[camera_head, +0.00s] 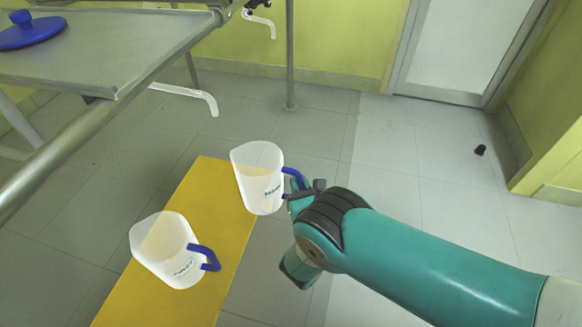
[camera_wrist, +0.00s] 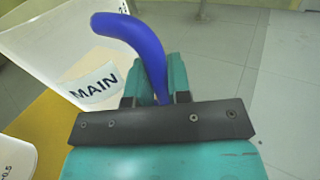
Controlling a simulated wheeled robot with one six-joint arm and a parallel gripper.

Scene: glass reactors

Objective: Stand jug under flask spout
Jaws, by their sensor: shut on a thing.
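A translucent white jug (camera_head: 257,172) with a blue handle hangs upright at the far end of the yellow board. My gripper (camera_head: 299,192) is shut on its blue handle from the right. In the wrist view the blue handle (camera_wrist: 146,45) sits between my fingers, and the jug's label (camera_wrist: 95,86) reads MAIN. A second white jug (camera_head: 165,250) with a blue handle stands on the yellow board, nearer and to the left. A bent clear spout (camera_head: 193,95) comes out below the metal table at the upper left. Another bent spout (camera_head: 262,24) shows higher at the top. The flasks are out of view.
The yellow board (camera_head: 200,195) lies under the jugs. A grey metal table (camera_head: 110,50) with a blue lid (camera_head: 32,33) stands at the upper left, and a metal post (camera_head: 290,50) stands behind. The tiled floor at right is mostly clear, with a small dark object (camera_head: 480,150).

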